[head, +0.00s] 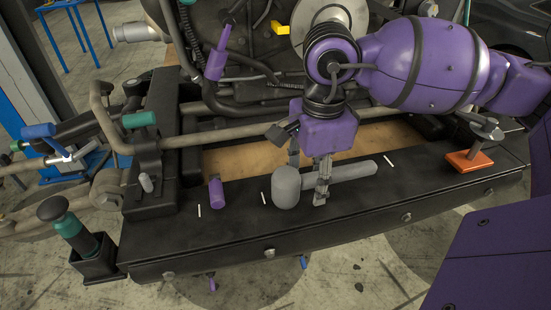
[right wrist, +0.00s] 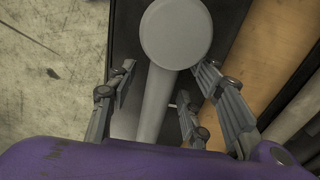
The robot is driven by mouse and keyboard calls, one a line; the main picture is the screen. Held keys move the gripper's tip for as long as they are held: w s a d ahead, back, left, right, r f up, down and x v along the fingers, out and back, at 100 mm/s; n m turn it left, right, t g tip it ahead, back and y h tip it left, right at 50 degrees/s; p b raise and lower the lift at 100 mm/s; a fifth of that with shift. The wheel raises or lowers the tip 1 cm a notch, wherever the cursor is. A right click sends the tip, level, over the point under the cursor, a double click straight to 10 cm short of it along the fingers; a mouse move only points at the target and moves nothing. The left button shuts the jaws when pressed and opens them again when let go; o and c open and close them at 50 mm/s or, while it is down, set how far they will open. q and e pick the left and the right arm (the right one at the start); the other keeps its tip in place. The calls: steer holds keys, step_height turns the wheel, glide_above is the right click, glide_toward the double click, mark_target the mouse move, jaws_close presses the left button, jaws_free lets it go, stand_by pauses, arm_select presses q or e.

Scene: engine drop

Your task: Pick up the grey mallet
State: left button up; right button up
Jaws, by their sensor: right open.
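The grey mallet (head: 286,187) lies on the black beam in the head view, its round head to the left and its handle (head: 352,172) stretching right. In the right wrist view the mallet's head (right wrist: 176,33) is at the top and the handle (right wrist: 155,106) runs down from it. My right gripper (head: 308,178) is open and comes down over the handle close to the head. In the right wrist view its fingers (right wrist: 168,88) stand on either side of the handle, with gaps showing. My left gripper does not show.
The black beam (head: 200,248) also bears a purple-handled piece (head: 216,193), short white marks and an orange block (head: 468,160) with a grey knob. A green-collared tool (head: 76,236) stands at the left end. Engine pipes and hoses crowd behind.

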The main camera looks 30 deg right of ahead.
mark_target(286, 170)
steer(key=shift+s+f, duration=0.1)
steer(key=shift+f, duration=0.2)
jaws_close()
steer(key=shift+r, duration=0.1)
steer(key=shift+r, duration=0.25)
step_height(286, 170, up, 2)
steer(key=shift+r, duration=0.1)
steer(key=a+r, duration=0.1)
steer(key=r, duration=0.1)
steer(key=w+a+r, duration=0.1)
steer(key=a+r, duration=0.1)
steer(key=w+a+r, duration=0.1)
steer(key=r, duration=0.1)
steer(key=shift+w+a+r, duration=0.1)
steer(key=shift+w+a, duration=0.05)
steer(key=shift+a, duration=0.2)
steer(key=w+a+r, duration=0.3)
steer(key=a+r, duration=0.1)
steer(key=a, duration=0.4)
steer(key=shift+w, duration=0.3)
